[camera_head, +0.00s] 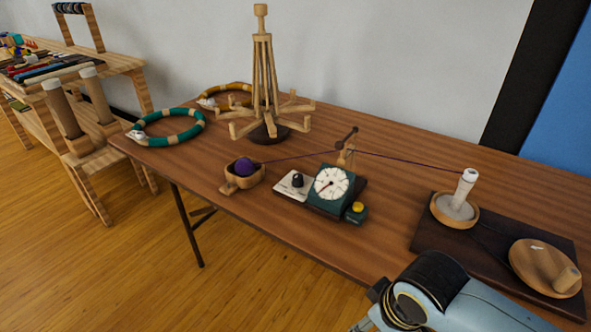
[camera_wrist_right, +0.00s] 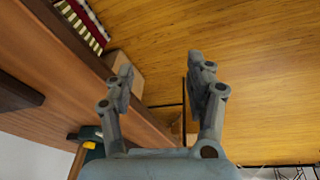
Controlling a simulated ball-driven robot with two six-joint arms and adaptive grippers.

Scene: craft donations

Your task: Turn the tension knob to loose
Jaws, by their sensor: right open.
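A small black knob (camera_head: 297,180) stands on a white plate (camera_head: 289,188) near the table's front edge; its setting is too small to read. My left gripper is not in view.
A purple yarn ball sits in a wooden bowl (camera_head: 238,184) left of the knob. Its strand runs over a post to a white spool (camera_head: 466,184). A wooden swift (camera_head: 264,100), yarn hoops (camera_head: 170,127) and a green box with a yellow button (camera_head: 356,212) stand around.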

